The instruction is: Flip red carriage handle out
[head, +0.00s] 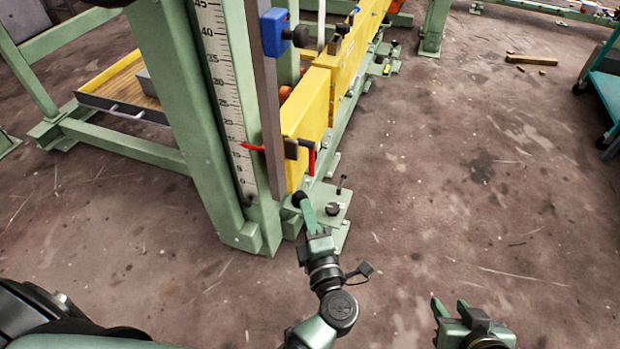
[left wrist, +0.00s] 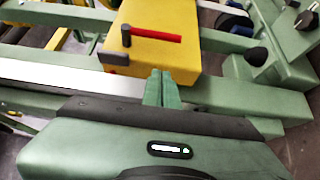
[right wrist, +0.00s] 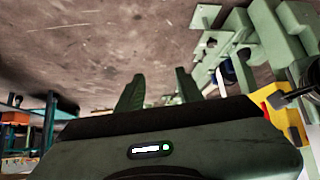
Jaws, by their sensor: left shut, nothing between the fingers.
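The red carriage handle (head: 311,161) is a thin red bar on a dark bracket at the end of a yellow beam (head: 306,110). In the left wrist view the red handle (left wrist: 155,38) lies along the yellow beam, with a dark pivot piece at its left end. My left gripper (head: 306,206) is below the handle in the head view, apart from it. Its fingers (left wrist: 162,86) are together and empty, pointing toward the yellow beam. My right gripper (head: 450,303) is open and empty over the floor at the lower right; its spread fingers show in the right wrist view (right wrist: 159,86).
A green post (head: 190,110) with a ruler scale (head: 224,85) and a red pointer (head: 252,148) stands left of the handle. A blue clamp (head: 274,34) with a dark knob sits higher up. A green base plate with bolts lies below.

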